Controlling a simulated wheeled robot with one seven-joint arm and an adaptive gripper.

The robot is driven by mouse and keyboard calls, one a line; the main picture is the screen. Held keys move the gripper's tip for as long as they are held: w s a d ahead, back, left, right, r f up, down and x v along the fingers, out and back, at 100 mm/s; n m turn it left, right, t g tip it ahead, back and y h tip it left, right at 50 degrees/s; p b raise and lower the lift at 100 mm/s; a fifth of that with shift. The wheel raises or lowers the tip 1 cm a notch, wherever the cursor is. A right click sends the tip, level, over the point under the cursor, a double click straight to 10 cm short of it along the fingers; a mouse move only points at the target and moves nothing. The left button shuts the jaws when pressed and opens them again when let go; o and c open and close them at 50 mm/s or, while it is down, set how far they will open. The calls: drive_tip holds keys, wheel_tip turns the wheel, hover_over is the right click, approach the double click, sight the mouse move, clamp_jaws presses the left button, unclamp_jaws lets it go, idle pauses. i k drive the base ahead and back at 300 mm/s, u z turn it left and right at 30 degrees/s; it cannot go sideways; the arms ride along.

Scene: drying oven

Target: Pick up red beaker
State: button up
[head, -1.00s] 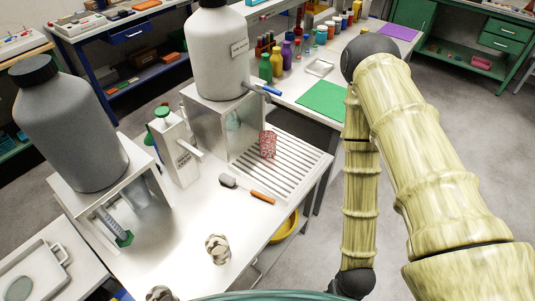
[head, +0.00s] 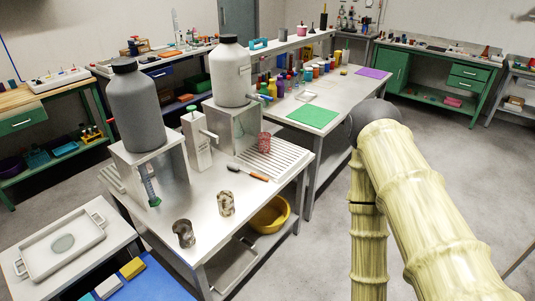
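The red beaker (head: 264,143) stands upright on the slatted draining area (head: 281,162) at the far right end of the steel table (head: 213,247). It looks like a small cup with a red lattice pattern. The metal stand under the white bottle is close to its left. My arm is at the right of the view, bent at a dark joint, with its lower part running out at the bottom edge. My gripper is out of view, so its opening and contents are hidden.
A brush with an orange handle (head: 248,173) lies in front of the beaker. A large grey bottle (head: 135,108) and a white bottle (head: 231,75) stand on metal stands. Two metallic pieces stand near the table's front. A yellow bowl (head: 270,216) is below. Floor at right is free.

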sight(264, 143)
drive_tip(key=z, duration=1.6)
drive_tip(key=i, duration=2.65)
drive_tip(key=u, duration=2.45)
